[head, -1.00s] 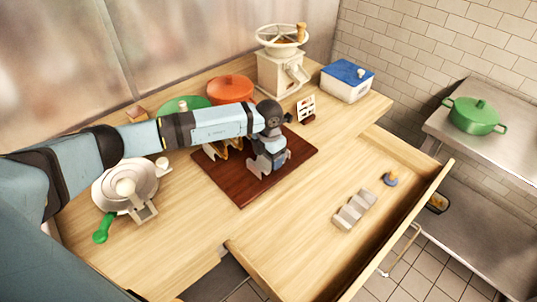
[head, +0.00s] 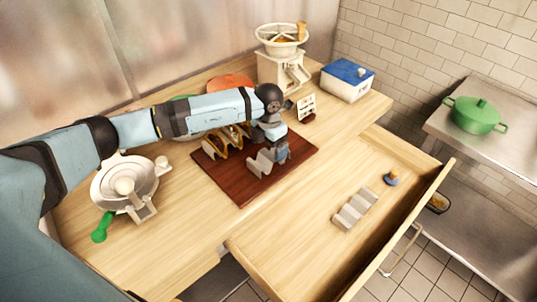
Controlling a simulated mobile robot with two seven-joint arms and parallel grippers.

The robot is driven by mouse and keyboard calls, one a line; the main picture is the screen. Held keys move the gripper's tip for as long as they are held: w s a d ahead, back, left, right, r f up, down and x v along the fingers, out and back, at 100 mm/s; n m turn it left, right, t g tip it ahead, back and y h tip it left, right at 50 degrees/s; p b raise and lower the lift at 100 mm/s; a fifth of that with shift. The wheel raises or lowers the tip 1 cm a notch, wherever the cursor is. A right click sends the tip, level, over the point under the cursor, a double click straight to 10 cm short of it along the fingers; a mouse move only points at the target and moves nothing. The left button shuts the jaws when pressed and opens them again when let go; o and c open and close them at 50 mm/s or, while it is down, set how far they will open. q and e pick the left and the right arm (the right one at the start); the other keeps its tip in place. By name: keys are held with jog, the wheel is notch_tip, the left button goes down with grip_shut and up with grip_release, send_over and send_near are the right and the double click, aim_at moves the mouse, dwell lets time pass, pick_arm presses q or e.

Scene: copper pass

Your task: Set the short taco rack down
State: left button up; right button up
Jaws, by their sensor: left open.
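The short taco rack (head: 261,163), a small grey wavy piece, stands on the dark red-brown board (head: 238,188), near the board's middle. My left gripper (head: 281,154) is open just beside the rack's right end, low over the board. Its fingers partly hide that end, so I cannot tell whether they touch it. Behind the rack, another rack with yellow tacos (head: 219,149) stands on the board, partly covered by my left arm. My right gripper is out of view.
The open drawer (head: 305,255) at the front right holds a longer grey wavy rack (head: 355,208) and a small blue-and-orange item (head: 391,178). A white grinder (head: 283,65), a blue-lidded box (head: 347,79) and an orange lid (head: 231,83) stand behind.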

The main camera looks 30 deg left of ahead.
aim_at(268, 155)
pick_arm(q)
notch_tip(268, 155, up, 8)
jog(key=b, duration=0.1)
dwell(0.5)
